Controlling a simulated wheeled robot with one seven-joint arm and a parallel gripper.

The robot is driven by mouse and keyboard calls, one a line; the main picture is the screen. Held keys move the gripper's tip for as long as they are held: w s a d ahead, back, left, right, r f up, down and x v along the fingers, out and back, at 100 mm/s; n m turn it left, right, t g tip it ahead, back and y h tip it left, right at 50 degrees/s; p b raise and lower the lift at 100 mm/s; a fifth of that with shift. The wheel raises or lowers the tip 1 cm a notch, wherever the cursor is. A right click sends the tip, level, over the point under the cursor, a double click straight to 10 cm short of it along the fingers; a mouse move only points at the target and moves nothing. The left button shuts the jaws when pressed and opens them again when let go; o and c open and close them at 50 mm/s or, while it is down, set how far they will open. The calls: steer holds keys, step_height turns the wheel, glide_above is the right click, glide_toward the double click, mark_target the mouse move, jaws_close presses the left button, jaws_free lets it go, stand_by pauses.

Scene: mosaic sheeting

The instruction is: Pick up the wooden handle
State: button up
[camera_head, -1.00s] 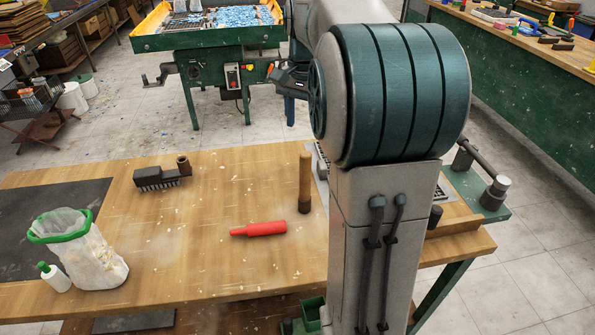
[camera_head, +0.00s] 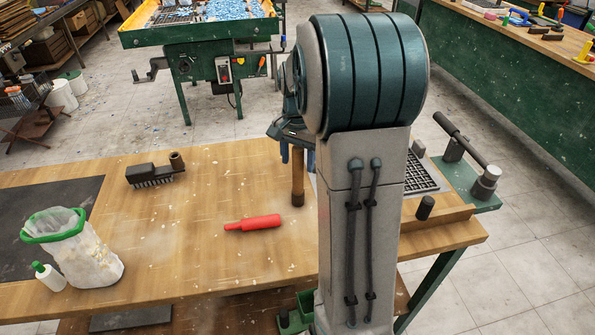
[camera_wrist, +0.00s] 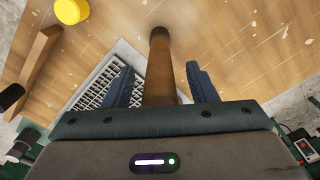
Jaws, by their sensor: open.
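The wooden handle (camera_head: 298,182) stands upright on the workbench, brown with a darker lower end. Its upper part is hidden by my gripper in the head view. In the wrist view the wooden handle (camera_wrist: 161,70) runs between my two blue fingers. My gripper (camera_head: 297,155) is at the handle's upper part. In the wrist view my gripper (camera_wrist: 160,85) is open, with a gap visible between each finger and the handle.
A red bottle-shaped object (camera_head: 252,222) lies left of the handle. A dark brush (camera_head: 155,174), a green-rimmed bag bin (camera_head: 85,250) and a white bottle (camera_head: 50,277) stand further left. A metal grate (camera_head: 420,174) lies to the right.

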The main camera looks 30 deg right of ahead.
steer(key=shift+f, duration=0.4)
steer(key=c, duration=1.1)
steer(key=shift+r, duration=0.1)
